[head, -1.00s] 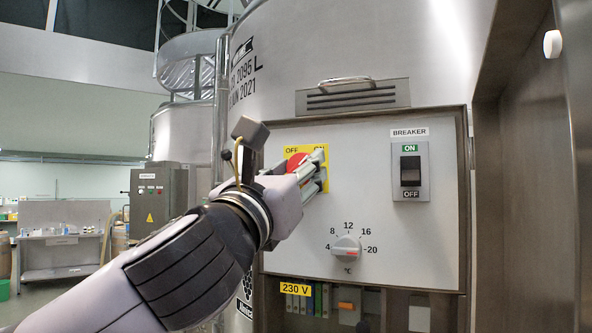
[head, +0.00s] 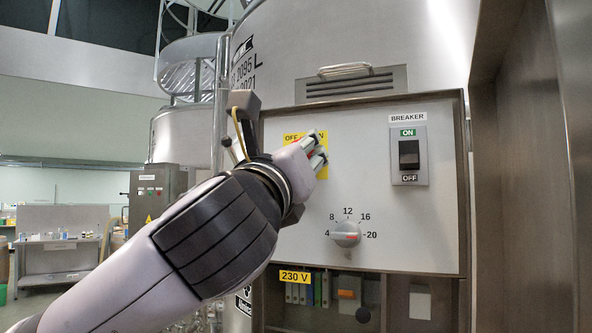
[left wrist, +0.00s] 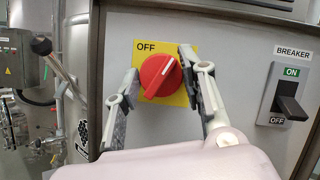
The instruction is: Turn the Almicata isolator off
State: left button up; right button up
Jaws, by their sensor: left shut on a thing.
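The isolator is a red rotary knob (left wrist: 158,77) on a yellow plate (left wrist: 188,98), seen in the left wrist view. Its white mark points up and slightly right. "OFF" is printed at the plate's upper left; the upper right corner is covered by a finger. My left gripper (left wrist: 161,63) is shut on the red knob, with one finger on each side. In the head view, my left gripper (head: 317,150) reaches the yellow plate (head: 291,137) from the lower left and hides most of the knob. My right gripper is not in view.
A breaker switch (head: 409,158) sits to the right on the same panel. A vent with a handle (head: 350,84) is above. A steel wall (head: 525,170) stands at the right.

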pick_arm(q)
jog(key=shift+d+r+n+g+y+b, duration=0.1)
jog(key=shift+n+g+y+b, duration=0.65)
jog(key=shift+n, duration=2.1)
jog(key=shift+d+f+n+g+y+b, duration=0.1)
jog(key=shift+n+g+y+b, duration=0.3)
jog(key=shift+n+y+b, duration=1.55)
jog(key=shift+r+n+g+y+p, duration=0.15)
jog(key=shift+n+g+y, duration=0.35)
jog(key=shift+n, duration=3.2)
jog(key=o, duration=1.1)
jog(key=shift+s, duration=0.1)
